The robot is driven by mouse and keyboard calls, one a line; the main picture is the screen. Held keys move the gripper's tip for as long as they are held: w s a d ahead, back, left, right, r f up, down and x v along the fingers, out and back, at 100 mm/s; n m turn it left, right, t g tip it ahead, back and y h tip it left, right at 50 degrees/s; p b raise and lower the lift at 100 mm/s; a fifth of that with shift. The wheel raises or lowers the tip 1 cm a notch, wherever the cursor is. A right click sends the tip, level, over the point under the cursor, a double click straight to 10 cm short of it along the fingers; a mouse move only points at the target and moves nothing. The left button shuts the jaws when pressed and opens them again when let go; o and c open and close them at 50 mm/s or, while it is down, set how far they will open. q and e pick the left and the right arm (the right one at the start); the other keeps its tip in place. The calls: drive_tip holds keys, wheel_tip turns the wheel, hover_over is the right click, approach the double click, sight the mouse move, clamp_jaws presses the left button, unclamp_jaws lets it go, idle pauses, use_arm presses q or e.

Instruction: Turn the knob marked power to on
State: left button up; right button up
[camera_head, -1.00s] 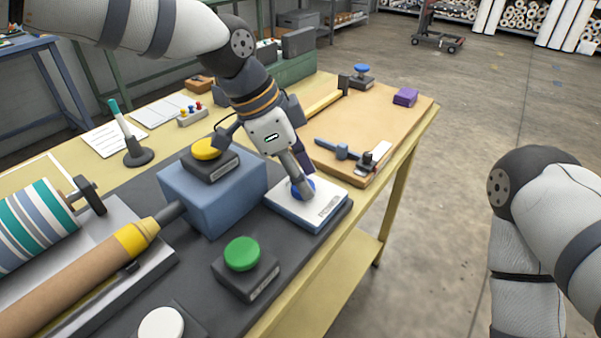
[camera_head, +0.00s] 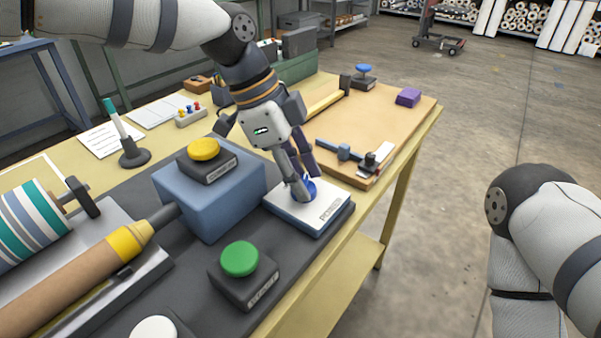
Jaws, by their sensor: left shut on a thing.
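The blue knob (camera_head: 311,188) sits on a white plate (camera_head: 318,215) whose label appears to read POWER, on a dark block at the right edge of the dark mat. My left gripper (camera_head: 304,187) reaches down from above and is shut on the blue knob, with one finger on its near left side and the other behind. The fingers hide part of the knob, so its pointing direction cannot be told. My right arm shows at the right edge, but its gripper is out of view.
A yellow button (camera_head: 204,150) on a blue box (camera_head: 210,195) stands left of the knob. A green button (camera_head: 240,259) is in front, near a white one (camera_head: 154,329). A roller (camera_head: 80,280) lies at left. A wooden board (camera_head: 340,130) with tools lies behind.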

use_arm(q)
drive_tip(key=shift+f, duration=0.1)
drive_tip(key=o, duration=1.2)
drive_tip(key=shift+c, duration=0.2)
drive_tip(key=v, duration=1.2)
